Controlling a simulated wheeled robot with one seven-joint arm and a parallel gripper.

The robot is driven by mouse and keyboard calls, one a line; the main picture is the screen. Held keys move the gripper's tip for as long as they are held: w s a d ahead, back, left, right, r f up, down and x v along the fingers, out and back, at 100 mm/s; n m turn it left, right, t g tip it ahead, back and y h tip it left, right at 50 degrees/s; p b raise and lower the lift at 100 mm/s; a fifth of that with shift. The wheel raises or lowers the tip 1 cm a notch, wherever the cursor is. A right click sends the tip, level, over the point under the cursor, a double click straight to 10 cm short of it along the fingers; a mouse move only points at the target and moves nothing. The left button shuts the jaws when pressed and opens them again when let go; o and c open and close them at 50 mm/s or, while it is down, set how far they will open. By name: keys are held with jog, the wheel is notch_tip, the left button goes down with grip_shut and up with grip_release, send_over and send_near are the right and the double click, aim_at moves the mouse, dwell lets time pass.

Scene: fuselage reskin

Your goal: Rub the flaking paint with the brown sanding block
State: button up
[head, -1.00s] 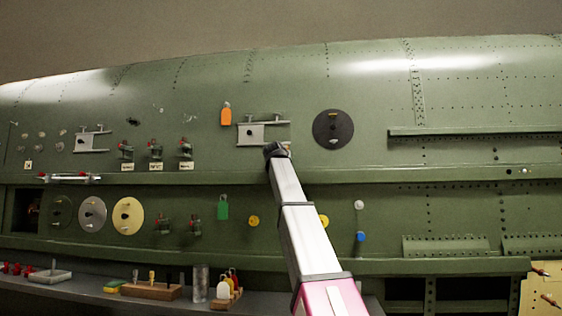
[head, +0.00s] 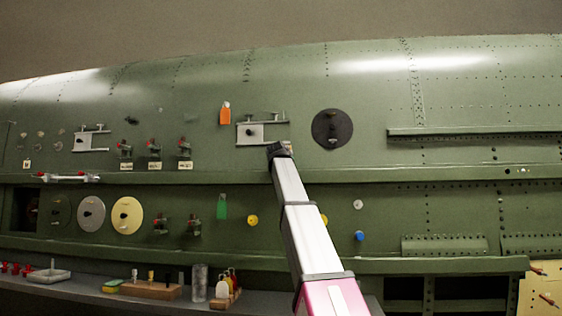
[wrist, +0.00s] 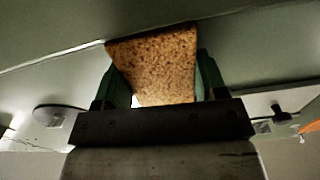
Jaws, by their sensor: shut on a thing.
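The brown sanding block (wrist: 155,65) is speckled and held between the green fingers of my gripper (wrist: 160,82) in the wrist view. Its far end lies close against a green surface; I cannot tell whether it touches. In the head view my gripper (head: 280,149) is small and dark, at the ledge just below the right grey bracket; the block is hard to make out there. Small pale marks (head: 160,109) on the upper skin, left of the orange tag, may be flaking paint, but they are too small to be sure.
The grey bracket (head: 263,131), orange tag (head: 225,113) and black disc (head: 332,128) are near my gripper. A long ledge (head: 330,176) runs across the fuselage. A bench (head: 75,291) with bottles and a wooden holder (head: 150,290) stands lower left. The upper skin is mostly bare.

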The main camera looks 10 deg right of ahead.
aim_at(298, 160)
jog(key=shift+s+d, duration=0.3)
jog(key=shift+d, duration=0.7)
jog(key=shift+s+d, duration=0.35)
jog(key=shift+d, duration=0.6)
jog(key=shift+s+d, duration=0.3)
jog(key=shift+d, duration=0.7)
jog(key=shift+w+a, duration=0.25)
jog(key=shift+a, duration=0.4)
jog(key=shift+w+a, duration=0.3)
jog(key=shift+a, duration=0.35)
jog(key=shift+w+a, duration=0.25)
jog(key=shift+a, duration=0.4)
jog(key=shift+w+a, duration=0.25)
jog(key=shift+a, duration=0.55)
jog(key=shift+w+a, duration=0.2)
jog(key=shift+a, duration=0.6)
jog(key=shift+s, duration=0.1)
jog(key=shift+v, duration=3)
jog(key=v, duration=0.3)
